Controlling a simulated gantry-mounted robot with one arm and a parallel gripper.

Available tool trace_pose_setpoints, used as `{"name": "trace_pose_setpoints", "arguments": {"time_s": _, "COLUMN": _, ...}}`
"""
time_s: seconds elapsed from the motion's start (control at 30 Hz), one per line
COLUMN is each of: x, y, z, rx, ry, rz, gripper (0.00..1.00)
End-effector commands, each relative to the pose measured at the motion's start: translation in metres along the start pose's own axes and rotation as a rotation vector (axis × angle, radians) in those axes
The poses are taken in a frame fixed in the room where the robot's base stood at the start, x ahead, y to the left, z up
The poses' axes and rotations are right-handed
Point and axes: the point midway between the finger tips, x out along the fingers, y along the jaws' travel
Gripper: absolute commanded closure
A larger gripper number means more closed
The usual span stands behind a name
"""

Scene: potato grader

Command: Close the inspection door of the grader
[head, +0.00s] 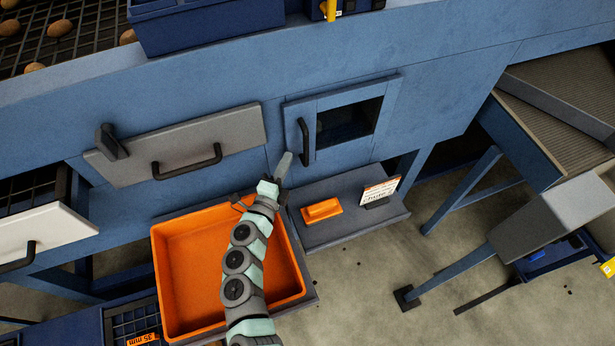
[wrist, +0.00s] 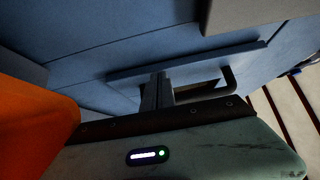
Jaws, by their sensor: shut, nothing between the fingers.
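The inspection door (head: 362,87) is a blue framed panel with a dark window (head: 350,122) on the grader's front, in the head view. Its black bar handle (head: 303,142) is on its left side. I cannot tell how far the door stands from its frame. My gripper (head: 284,166) is just left of and below the handle, in front of the grader. In the wrist view my fingers (wrist: 157,92) are shut and empty, with a black handle (wrist: 228,82) just to their right and a blue panel behind. Whether they touch it is unclear.
A grey panel (head: 235,125) with its own black handle (head: 187,162) is left of the door. An orange crate (head: 165,285) stands below my arm. A shelf (head: 340,232) under the door bears an orange item (head: 321,210) and a small sign (head: 380,191).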

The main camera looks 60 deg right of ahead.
Motion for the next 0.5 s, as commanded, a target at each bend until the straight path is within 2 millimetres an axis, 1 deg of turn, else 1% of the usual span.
{"name": "trace_pose_setpoints", "arguments": {"time_s": 0.1, "x": -0.018, "y": 0.006, "z": -0.011, "rx": -0.004, "ry": -0.002, "rz": 0.008, "gripper": 1.0}}
{"name": "trace_pose_setpoints", "arguments": {"time_s": 0.3, "x": -0.067, "y": 0.008, "z": -0.005, "rx": -0.002, "ry": -0.005, "rz": 0.009, "gripper": 1.0}}
{"name": "trace_pose_setpoints", "arguments": {"time_s": 0.4, "x": -0.086, "y": 0.006, "z": -0.004, "rx": -0.002, "ry": -0.006, "rz": 0.006, "gripper": 1.0}}
{"name": "trace_pose_setpoints", "arguments": {"time_s": 0.5, "x": -0.1, "y": 0.005, "z": -0.002, "rx": -0.001, "ry": -0.005, "rz": 0.006, "gripper": 1.0}}
